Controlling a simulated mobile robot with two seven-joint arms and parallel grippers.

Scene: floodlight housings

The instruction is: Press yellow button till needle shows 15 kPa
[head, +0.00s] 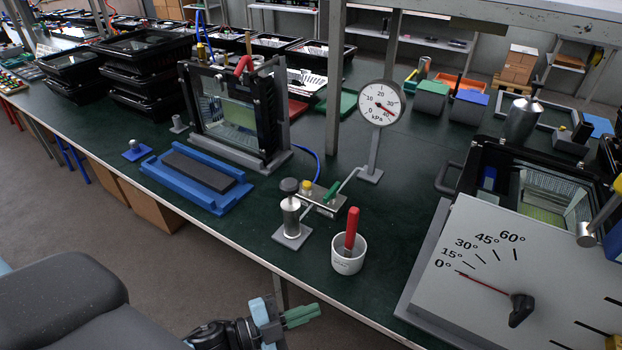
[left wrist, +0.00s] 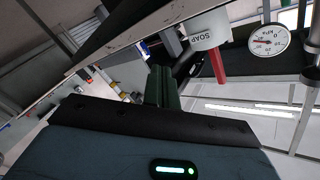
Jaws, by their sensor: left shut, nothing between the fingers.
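The yellow button (head: 307,186) sits on a small grey valve block (head: 322,200) beside a hand pump with a black knob (head: 289,186). The round white pressure gauge (head: 380,103) stands behind it on a post. Its red needle points to the lower right, near the 40 mark. The gauge also shows upside down in the left wrist view (left wrist: 268,40). My left gripper (head: 300,316) is shut and empty, with green fingers, in front of the table edge and well apart from the button. Its fingers show in the left wrist view (left wrist: 163,87). My right gripper is not in view.
A white soap cup (head: 348,260) with a red-handled tool stands near the front edge, right of the pump. A green lever (head: 332,192) is beside the button. A blue tray (head: 197,180) lies left. A grey angle-dial panel (head: 520,275) stands right.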

